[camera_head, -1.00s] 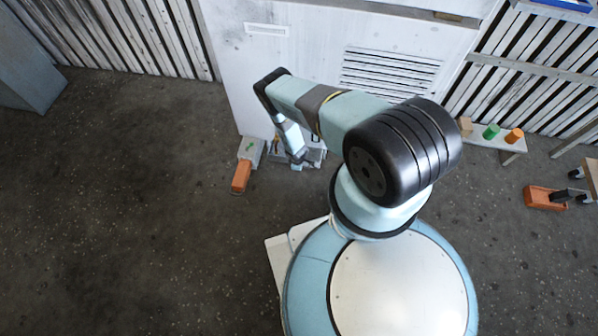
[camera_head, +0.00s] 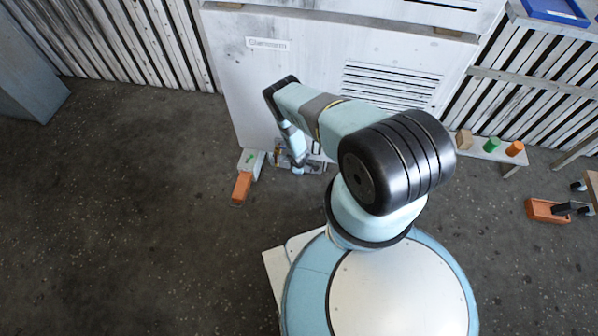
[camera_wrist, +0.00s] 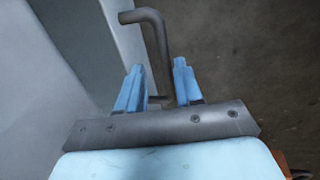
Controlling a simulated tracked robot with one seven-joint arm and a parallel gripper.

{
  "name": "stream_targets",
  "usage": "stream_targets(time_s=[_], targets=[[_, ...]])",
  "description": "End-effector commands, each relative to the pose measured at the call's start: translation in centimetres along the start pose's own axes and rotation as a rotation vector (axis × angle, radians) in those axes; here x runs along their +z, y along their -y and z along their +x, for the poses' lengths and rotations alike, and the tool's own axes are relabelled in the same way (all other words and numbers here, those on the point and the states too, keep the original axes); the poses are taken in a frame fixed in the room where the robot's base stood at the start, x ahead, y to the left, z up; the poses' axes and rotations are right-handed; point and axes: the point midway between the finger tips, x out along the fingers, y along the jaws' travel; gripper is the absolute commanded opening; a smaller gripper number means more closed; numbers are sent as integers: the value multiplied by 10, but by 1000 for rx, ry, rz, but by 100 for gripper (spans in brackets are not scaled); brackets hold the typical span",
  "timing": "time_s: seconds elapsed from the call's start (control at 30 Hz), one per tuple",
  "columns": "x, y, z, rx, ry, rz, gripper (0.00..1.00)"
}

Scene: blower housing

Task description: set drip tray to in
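The white blower housing (camera_head: 300,65) stands upright ahead of me, with a louvred vent. My gripper is low at its foot in the head view (camera_head: 297,168), where its fingers are too small to read. In the wrist view my gripper (camera_wrist: 158,82) has its two blue fingers apart. A dark grey bent bar handle (camera_wrist: 159,45) runs down between the fingers, with a gap visible on at least one side. The handle stands out from a grey panel (camera_wrist: 75,40) at the left. I cannot make out the drip tray itself; my arm hides part of the housing's foot.
A bench (camera_head: 500,155) with small coloured blocks stands at the right. An orange-brown open box (camera_head: 545,211) lies at far right. The left floor is clear.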

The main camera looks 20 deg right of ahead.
Motion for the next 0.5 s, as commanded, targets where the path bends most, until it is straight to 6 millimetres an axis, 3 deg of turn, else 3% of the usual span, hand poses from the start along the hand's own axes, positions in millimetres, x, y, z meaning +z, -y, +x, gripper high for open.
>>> stream_targets(time_s=[0.33, 0.5], targets=[[3, 1, -2, -3, 4, 1, 38], [1, -4, -16, -2, 3, 1, 38]])
